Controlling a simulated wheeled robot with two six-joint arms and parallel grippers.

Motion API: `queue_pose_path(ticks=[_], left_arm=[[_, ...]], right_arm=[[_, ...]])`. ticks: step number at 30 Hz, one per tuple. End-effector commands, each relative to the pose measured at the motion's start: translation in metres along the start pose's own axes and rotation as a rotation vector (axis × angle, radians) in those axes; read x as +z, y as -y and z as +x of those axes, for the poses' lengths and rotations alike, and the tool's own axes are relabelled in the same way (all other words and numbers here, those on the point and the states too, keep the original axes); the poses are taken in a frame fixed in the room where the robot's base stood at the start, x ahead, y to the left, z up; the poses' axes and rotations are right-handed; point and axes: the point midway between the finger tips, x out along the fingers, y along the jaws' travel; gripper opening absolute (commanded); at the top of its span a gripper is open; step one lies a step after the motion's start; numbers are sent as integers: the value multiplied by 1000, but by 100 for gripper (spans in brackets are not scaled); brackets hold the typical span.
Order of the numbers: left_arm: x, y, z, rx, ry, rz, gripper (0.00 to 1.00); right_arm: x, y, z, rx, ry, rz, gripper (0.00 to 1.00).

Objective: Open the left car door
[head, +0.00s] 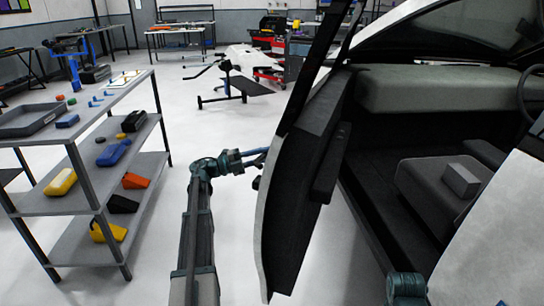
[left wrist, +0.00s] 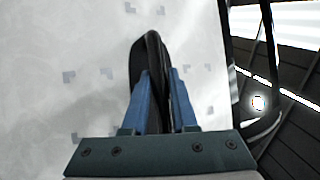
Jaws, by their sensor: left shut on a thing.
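The left car door (head: 300,165) stands swung open, away from the car body, so the dark cabin (head: 420,160) shows. Its black inner panel faces right and its pale outer skin faces left. My left gripper (head: 262,153) is at the outer side of the door, with its tips partly hidden by the door. In the left wrist view, its blue fingers (left wrist: 158,95) are shut on a black elongated part, which looks like the door handle (left wrist: 150,55). My right gripper is not in view.
A shelf rack (head: 75,185) with trays and several coloured items stands at the left. The pale floor (head: 235,235) between rack and door is free. Workbenches (head: 180,30) and a black stand (head: 245,88) are farther back. A grey box (head: 460,180) lies inside the car.

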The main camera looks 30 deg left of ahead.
Motion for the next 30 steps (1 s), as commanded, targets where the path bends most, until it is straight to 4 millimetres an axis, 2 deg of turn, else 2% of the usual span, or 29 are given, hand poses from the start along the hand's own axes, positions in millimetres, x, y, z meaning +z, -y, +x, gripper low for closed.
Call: queue_pose_path(ticks=[5, 6, 9, 10, 20, 25, 30], left_arm=[[1, 1, 3, -6, 1, 1, 0], [1, 1, 2, -6, 1, 2, 33], [1, 1, 2, -4, 1, 1, 51], [0, 1, 2, -4, 1, 1, 55], [0, 0, -2, -1, 0, 0, 55], [0, -2, -26, -1, 2, 1, 55], [1, -2, -64, -1, 3, 2, 55]], right_arm=[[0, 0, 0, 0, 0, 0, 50], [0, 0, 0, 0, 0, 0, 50], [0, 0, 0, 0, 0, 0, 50], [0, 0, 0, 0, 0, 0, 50], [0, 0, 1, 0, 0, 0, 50], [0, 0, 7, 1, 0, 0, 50], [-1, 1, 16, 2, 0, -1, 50]])
